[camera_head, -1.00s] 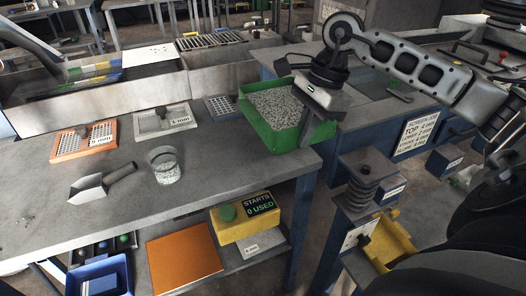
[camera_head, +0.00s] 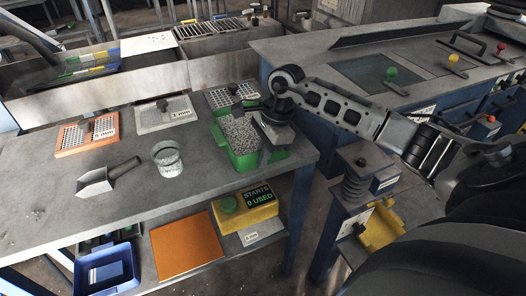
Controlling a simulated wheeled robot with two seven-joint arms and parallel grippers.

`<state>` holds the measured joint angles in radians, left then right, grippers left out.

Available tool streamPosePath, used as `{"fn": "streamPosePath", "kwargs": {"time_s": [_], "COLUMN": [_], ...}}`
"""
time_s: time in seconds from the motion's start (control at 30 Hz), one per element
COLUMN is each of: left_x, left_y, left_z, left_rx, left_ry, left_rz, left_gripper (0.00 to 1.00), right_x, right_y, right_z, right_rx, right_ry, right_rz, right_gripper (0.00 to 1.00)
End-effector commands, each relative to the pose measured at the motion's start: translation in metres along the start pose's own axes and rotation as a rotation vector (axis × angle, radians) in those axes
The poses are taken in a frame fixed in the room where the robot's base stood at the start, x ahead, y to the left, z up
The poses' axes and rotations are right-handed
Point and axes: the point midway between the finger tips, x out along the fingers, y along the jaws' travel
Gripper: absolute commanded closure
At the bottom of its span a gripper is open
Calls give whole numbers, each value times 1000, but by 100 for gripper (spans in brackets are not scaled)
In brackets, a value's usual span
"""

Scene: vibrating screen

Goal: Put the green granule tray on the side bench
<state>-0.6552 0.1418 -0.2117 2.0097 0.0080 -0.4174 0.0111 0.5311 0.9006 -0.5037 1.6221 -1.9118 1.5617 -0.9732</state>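The green granule tray (camera_head: 246,161), filled with grey granules (camera_head: 238,134), is over the right end of the grey side bench (camera_head: 210,190). It looks level and at or just above the bench top; I cannot tell whether its base touches. My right gripper (camera_head: 266,152) points down at the tray's right part and appears shut on its wall or rim. The gripper body and wrist hide that part of the tray, and the fingertips are hard to see. My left gripper is not in view.
An orange-framed sieve (camera_head: 72,140), a 1 mm sieve (camera_head: 152,117) and a green-framed sieve (camera_head: 222,97) lie along the bench's back. A glass beaker (camera_head: 168,160) and metal scoop (camera_head: 97,183) lie left of the tray. The front middle of the bench is clear.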

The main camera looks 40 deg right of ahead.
Motion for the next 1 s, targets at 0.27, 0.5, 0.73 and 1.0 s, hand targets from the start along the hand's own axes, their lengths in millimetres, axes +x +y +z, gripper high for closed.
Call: {"fn": "streamPosePath", "kwargs": {"time_s": [0.27,0.5,0.73,1.0], "left_x": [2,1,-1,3], "left_y": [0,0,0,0], "left_z": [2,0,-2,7], "left_rx": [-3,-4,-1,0], "left_ry": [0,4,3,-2], "left_rz": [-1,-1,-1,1], "left_gripper": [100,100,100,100], "right_x": [0,2,-1,-41], "right_y": [-2,0,0,-2], "right_z": [0,-1,0,-1], "right_rx": [-3,-1,-1,-2], "right_ry": [-3,-1,-1,0], "right_rz": [-9,-2,-2,-8], "right_gripper": [100,76,76,76]}}
